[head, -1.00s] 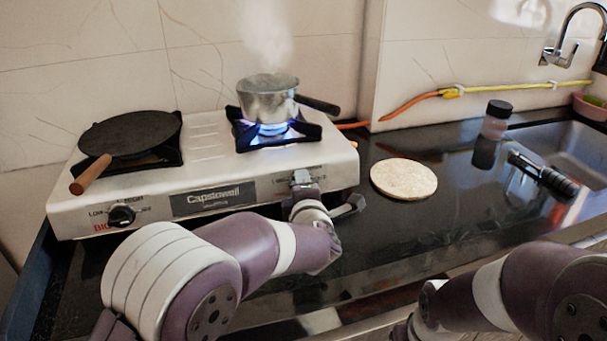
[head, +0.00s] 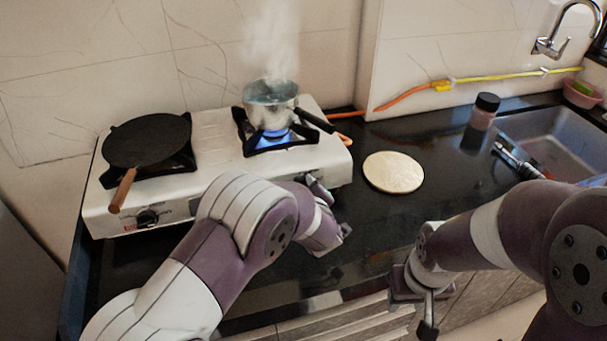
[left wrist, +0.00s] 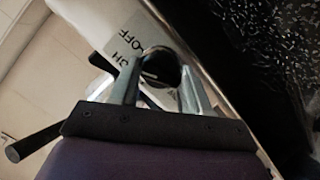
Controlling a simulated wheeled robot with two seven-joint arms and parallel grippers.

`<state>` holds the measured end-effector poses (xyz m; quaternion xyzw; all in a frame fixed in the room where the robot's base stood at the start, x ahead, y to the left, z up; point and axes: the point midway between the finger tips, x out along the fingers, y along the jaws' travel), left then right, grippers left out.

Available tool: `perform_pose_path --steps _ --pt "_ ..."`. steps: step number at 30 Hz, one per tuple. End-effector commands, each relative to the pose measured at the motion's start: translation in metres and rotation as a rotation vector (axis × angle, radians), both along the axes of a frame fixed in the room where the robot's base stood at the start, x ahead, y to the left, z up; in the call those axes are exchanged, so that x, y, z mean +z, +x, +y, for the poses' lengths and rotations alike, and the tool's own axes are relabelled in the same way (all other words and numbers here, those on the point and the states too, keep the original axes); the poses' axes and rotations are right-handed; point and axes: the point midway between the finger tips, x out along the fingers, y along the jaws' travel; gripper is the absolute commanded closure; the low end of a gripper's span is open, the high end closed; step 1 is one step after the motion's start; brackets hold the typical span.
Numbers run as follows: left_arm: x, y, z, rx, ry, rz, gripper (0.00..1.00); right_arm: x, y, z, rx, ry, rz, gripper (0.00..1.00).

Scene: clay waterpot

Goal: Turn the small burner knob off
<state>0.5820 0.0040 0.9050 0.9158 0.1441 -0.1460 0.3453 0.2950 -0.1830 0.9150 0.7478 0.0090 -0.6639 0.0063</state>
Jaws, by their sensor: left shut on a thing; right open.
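The small burner knob (left wrist: 160,68) is round and black, on the stove's (head: 210,130) front panel beside an "OFF" mark. My left gripper (left wrist: 162,88) has its fingers on either side of this knob and is shut on it. In the head view my left gripper (head: 316,190) is at the right end of the stove front, and my arm hides the knob. A blue flame (head: 272,141) burns under the steaming metal pot (head: 270,96) on the right burner. My right gripper (head: 424,300) is open and empty near the counter's front edge.
A black pan (head: 147,139) with a wooden handle sits on the left burner, above another knob (head: 147,218). A round flatbread (head: 393,172) lies on the dark counter. A jar (head: 484,112) and the sink (head: 560,140) are at right.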

Motion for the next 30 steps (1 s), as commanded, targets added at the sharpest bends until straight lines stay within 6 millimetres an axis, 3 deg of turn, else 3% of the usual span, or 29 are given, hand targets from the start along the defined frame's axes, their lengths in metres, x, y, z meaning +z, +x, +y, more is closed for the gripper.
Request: perform_pose_path --steps 1,3,12,30 --pt "0.007 0.000 0.000 -0.007 0.038 0.016 0.84 0.016 0.000 0.000 0.000 0.000 0.000 0.57" --pt "0.007 0.000 0.000 -0.019 0.094 0.035 0.84 0.026 0.000 0.000 0.000 0.000 0.000 0.57" --pt "0.004 0.000 -0.001 -0.064 0.296 0.099 0.84 0.056 0.000 0.000 0.000 0.000 0.000 0.57" --pt "0.001 0.001 -0.001 -0.095 0.436 0.141 0.84 0.072 0.000 0.000 0.000 0.000 0.000 0.57"
